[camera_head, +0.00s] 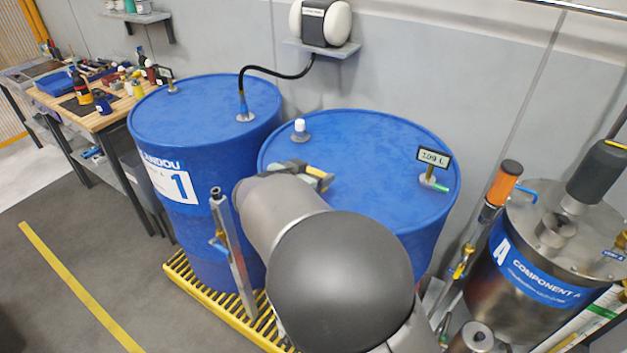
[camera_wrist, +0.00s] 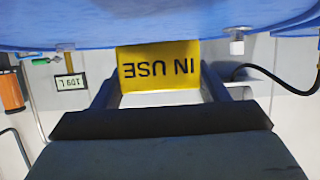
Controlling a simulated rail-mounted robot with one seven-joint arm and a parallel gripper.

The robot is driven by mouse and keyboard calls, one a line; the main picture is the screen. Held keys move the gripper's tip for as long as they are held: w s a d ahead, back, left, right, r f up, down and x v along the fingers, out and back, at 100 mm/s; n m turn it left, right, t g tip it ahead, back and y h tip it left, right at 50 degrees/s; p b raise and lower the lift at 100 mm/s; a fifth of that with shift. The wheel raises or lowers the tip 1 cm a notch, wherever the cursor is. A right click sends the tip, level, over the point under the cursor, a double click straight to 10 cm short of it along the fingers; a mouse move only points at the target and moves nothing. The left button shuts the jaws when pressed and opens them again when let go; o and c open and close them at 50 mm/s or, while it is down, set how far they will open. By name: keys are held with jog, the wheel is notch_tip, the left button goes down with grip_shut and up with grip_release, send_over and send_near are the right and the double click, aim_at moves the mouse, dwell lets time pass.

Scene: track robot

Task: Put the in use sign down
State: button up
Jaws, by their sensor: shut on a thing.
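The yellow in use sign (camera_wrist: 160,67) is held between the two fingers of my gripper (camera_wrist: 160,82) in the wrist view, its black lettering upside down there. Its far edge meets the blue of a drum in that view; I cannot tell whether they touch. In the head view my gripper (camera_head: 317,178) is over the left front part of the right blue drum (camera_head: 365,160), and my arm hides most of it. Only a small yellowish part shows there, and the sign cannot be read.
The left blue drum (camera_head: 205,105), marked 1, has a black hose (camera_head: 275,75) in its lid. A white-capped fitting (camera_head: 299,130) and a small litre display (camera_head: 434,158) stand on the right drum. A steel component A tank (camera_head: 545,245) stands at right. A yellow grate (camera_head: 215,305) lies below.

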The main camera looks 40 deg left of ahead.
jog(key=shift+a+f, duration=0.1)
jog(key=shift+f, duration=1.5)
jog(key=shift+f, duration=0.2)
jog(key=o, duration=0.9)
jog(key=shift+o, duration=0.2)
jog(key=shift+r, duration=0.1)
